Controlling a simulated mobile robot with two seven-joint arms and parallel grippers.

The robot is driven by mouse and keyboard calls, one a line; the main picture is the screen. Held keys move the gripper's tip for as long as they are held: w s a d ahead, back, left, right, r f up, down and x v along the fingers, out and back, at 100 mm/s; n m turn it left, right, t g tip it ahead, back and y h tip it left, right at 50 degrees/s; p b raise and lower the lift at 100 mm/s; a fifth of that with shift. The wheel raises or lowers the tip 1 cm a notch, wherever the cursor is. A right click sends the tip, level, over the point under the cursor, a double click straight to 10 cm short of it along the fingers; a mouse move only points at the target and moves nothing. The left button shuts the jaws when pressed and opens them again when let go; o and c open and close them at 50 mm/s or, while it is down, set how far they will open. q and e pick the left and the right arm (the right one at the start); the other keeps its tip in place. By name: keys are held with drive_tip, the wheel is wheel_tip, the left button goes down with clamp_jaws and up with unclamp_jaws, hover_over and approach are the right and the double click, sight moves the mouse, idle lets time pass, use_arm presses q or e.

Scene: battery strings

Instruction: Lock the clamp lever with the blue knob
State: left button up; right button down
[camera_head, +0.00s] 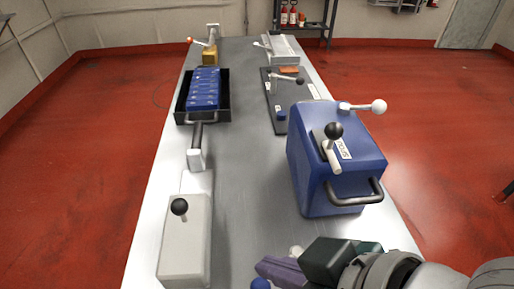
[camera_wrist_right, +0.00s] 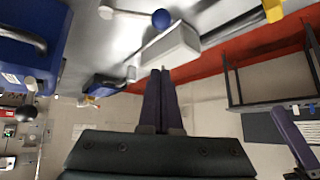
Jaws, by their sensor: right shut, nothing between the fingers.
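The blue knob (camera_head: 261,284) shows at the bottom edge of the head view, partly cut off. In the right wrist view the blue knob (camera_wrist_right: 161,18) sits at the end of a pale lever rod (camera_wrist_right: 132,14), above a pale block (camera_wrist_right: 170,48). My right gripper (camera_head: 261,268) is shut and empty, its purple fingertips close to the knob in the head view. In the right wrist view my right gripper's fingertips (camera_wrist_right: 160,72) point toward the block, apart from the knob. A purple finger at the right edge of that view seems to be my left gripper (camera_wrist_right: 293,138).
A blue box (camera_head: 340,185) with a black-knob lever stands on the grey table (camera_head: 245,190) ahead of my right arm. A pale box (camera_head: 185,245) with a black knob is at left. A dark tray (camera_head: 180,112) holds blue cells. The table's middle is clear.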

sight(256, 279)
drive_tip(key=shift+w+a+f+n, duration=0.1)
drive_tip(key=shift+w+f+n, duration=0.25)
drive_tip(key=shift+f+n, duration=0.15)
drive_tip(key=shift+w+a+f, duration=0.15)
drive_tip(key=shift+w, duration=0.05)
drive_tip(key=b+x, duration=0.4)
drive_tip(key=x, duration=0.5)
drive_tip(key=shift+s+d+f+p, duration=0.15)
drive_tip(key=shift+s+d+p, duration=0.45)
drive_tip(key=shift+s, duration=0.2)
drive_tip(key=shift+s+d+f+p, duration=0.15)
drive_tip(key=shift+s+d+p, duration=0.4)
drive_tip(key=shift+s, duration=0.2)
